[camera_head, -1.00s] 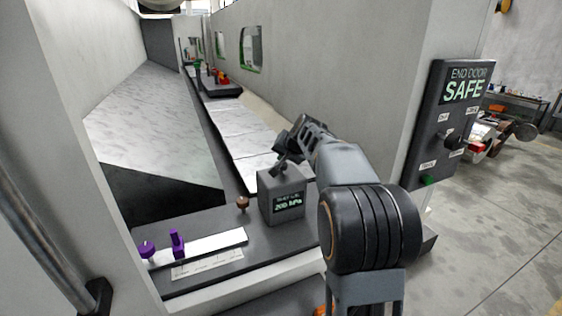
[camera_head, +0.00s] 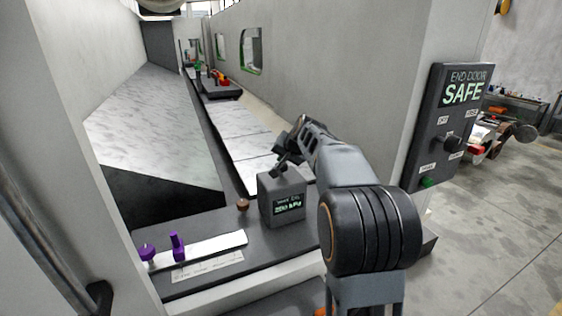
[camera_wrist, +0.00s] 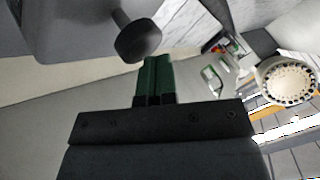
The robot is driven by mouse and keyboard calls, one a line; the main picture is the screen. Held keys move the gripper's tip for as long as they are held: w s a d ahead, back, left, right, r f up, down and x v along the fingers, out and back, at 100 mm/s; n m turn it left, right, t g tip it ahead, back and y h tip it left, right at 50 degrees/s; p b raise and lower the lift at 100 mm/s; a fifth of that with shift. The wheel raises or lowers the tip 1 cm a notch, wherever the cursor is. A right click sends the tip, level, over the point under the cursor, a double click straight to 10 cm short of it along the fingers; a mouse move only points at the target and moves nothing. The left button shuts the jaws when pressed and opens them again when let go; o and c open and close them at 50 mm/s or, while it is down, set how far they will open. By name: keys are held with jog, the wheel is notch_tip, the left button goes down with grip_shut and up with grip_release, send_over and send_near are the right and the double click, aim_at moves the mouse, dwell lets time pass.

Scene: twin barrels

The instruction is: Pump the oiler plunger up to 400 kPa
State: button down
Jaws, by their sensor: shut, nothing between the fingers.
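The oiler is a grey box (camera_head: 284,200) on the dark ledge, with a small lit display. The display seems to read about 250 kPa, but the digits are blurred. My gripper (camera_head: 283,163) is over the top of the box and hides the plunger in the head view. In the wrist view, a dark round knob on a stem, seemingly the plunger (camera_wrist: 138,41), sticks out of the grey box. My gripper's green fingertips (camera_wrist: 154,60) are shut and empty close beside this knob. I cannot tell whether they touch it.
A brown knob (camera_head: 243,204) stands left of the oiler. Two purple knobs (camera_head: 177,246) are on a pale strip at the front left. A control panel (camera_head: 448,125) reading SAFE is on the right wall. Open floor lies to the right.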

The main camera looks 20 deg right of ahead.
jog(key=shift+r+p, duration=0.65)
jog(key=shift+r, duration=0.45)
notch_tip(320, 180, up, 5)
jog(key=p, duration=0.4)
jog(key=shift+r, duration=0.1)
dwell(2.1)
notch_tip(320, 180, up, 4)
jog(key=p, duration=0.6)
jog(key=shift+f, duration=0.2)
jog(key=shift+f, duration=0.15)
notch_tip(320, 180, down, 9)
jog(key=b, duration=0.6)
jog(key=shift+r, duration=0.2)
